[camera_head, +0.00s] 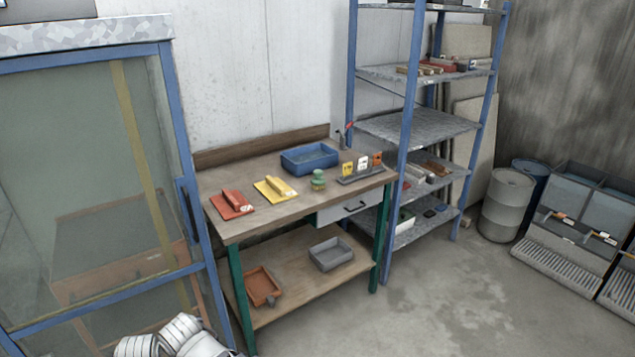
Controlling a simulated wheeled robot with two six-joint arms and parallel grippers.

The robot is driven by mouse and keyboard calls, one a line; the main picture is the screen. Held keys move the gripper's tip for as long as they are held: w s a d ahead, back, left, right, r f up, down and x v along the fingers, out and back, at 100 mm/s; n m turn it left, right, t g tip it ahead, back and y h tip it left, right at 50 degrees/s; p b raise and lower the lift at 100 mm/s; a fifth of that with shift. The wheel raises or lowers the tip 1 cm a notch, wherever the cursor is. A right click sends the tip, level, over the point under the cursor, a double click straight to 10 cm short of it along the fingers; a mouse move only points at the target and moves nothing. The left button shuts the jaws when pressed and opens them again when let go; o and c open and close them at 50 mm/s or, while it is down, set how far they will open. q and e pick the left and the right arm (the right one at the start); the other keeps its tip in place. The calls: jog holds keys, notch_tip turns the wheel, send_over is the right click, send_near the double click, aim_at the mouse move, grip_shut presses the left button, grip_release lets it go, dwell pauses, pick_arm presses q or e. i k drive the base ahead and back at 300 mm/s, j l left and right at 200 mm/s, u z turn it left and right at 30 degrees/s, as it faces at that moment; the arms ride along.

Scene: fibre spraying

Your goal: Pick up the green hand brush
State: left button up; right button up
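A small green object (318,180) stands on the wooden workbench top (255,222), near its front edge and right of the middle. It has a rounded green top and a paler band below, and it looks like the green hand brush, though it is too small to be sure. Nothing is touching it from my side. White links of my own arm show at the bottom left edge, well short of the bench. Neither of my grippers is in view.
A red float (232,205) and a yellow float (275,190) lie left of the green object. A blue tray (310,158) is behind it; a tool holder (360,173) is to its right. A blue-framed glazed booth (180,110) stands left, shelving (415,125) right. Floor in front is clear.

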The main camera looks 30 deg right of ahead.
aim_at(319, 183)
jog(key=i+l, duration=0.15)
jog(key=l, duration=0.25)
jog(key=i+l, duration=0.15)
jog(key=l, duration=0.2)
jog(key=i+l, duration=0.2)
jog(key=l, duration=0.2)
jog(key=i+l, duration=0.15)
jog(key=l, duration=0.25)
jog(key=i+l, duration=0.15)
jog(key=l, duration=0.25)
jog(key=i+l, duration=0.15)
jog(key=l, duration=0.2)
jog(key=i+l, duration=0.2)
jog(key=l, duration=0.2)
jog(key=k+z, duration=0.05)
